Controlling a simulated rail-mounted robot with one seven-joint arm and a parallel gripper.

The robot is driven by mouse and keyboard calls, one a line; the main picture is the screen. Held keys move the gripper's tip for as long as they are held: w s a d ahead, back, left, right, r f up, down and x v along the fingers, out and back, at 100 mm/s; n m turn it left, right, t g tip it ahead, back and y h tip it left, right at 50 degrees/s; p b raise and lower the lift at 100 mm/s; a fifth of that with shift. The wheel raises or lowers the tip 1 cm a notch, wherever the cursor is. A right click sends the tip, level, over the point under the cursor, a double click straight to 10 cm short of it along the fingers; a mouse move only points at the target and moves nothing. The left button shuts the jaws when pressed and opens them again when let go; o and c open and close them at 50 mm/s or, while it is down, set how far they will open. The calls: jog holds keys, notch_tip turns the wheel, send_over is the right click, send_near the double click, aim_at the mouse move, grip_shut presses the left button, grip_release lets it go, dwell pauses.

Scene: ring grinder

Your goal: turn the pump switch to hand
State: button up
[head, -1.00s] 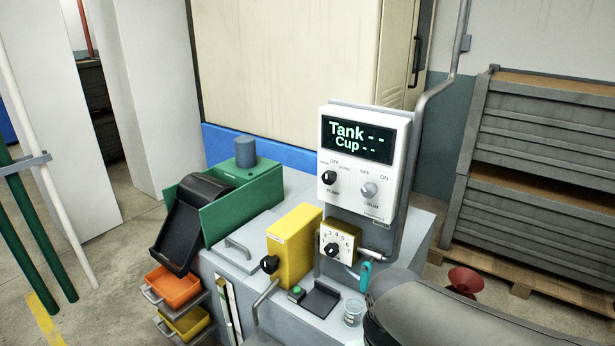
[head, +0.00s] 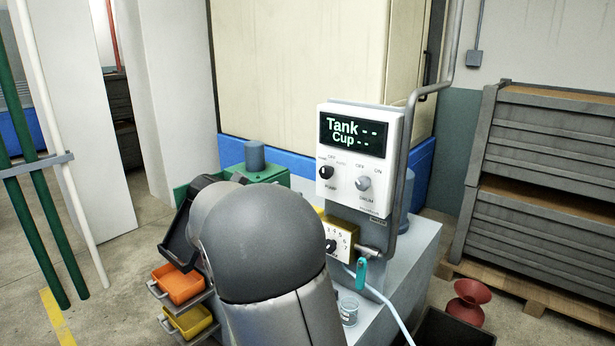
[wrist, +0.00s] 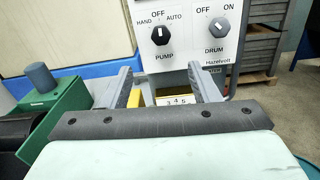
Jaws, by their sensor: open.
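The pump switch (head: 325,172) is a black round knob at the lower left of the white control panel (head: 391,158). In the wrist view the pump switch (wrist: 160,35) lies near the top centre, under the labels HAND, OFF and AUTO. Its white mark points about straight up, at OFF. My gripper (wrist: 159,69) is open and empty, with its two grey fingers apart, below and in front of the knob and not seen touching it. In the head view my arm hides the gripper.
The grey drum knob (head: 363,183) sits right of the pump switch. A yellow dial box (head: 342,240) and a teal-handled valve (head: 361,272) are below the panel. A grey pipe (head: 410,160) runs along its right side.

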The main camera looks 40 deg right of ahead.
aim_at(323, 173)
jog(key=p+x, duration=0.2)
jog(key=x, duration=1.3)
jog(key=shift+d+f, duration=0.1)
jog(key=shift+d, duration=0.25)
jog(key=c, duration=1)
